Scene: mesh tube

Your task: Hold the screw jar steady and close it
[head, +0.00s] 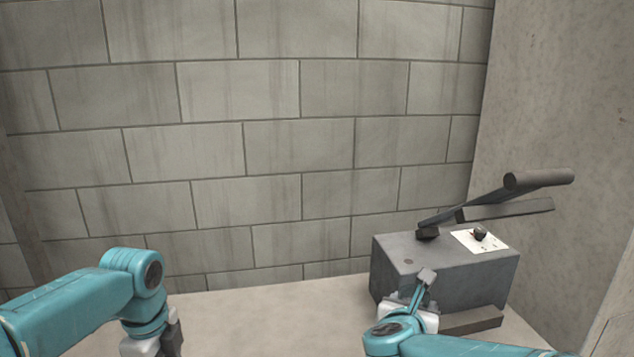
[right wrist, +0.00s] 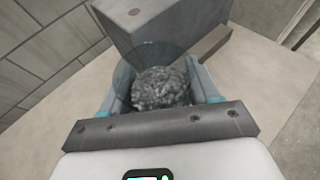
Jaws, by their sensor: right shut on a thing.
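The screw jar (right wrist: 163,88) shows in the right wrist view as a clear, see-through vessel with dark grey, lumpy contents. It sits between the two fingers of my right gripper (head: 424,286), which is shut on it. In the head view the jar cannot be made out clearly at the gripper, which is in front of a grey box. My left gripper (head: 171,340) is at the bottom edge of the head view, left of centre. Its fingers are partly cut off, so its opening cannot be told. I cannot make out a lid in either view.
A grey metal box (head: 445,285) with a long lever arm (head: 500,205) stands on the pale surface (head: 270,315) at the right. A white plate with a dark knob (head: 480,234) is on its top. A block wall (head: 240,140) closes the back. The surface between the grippers looks clear.

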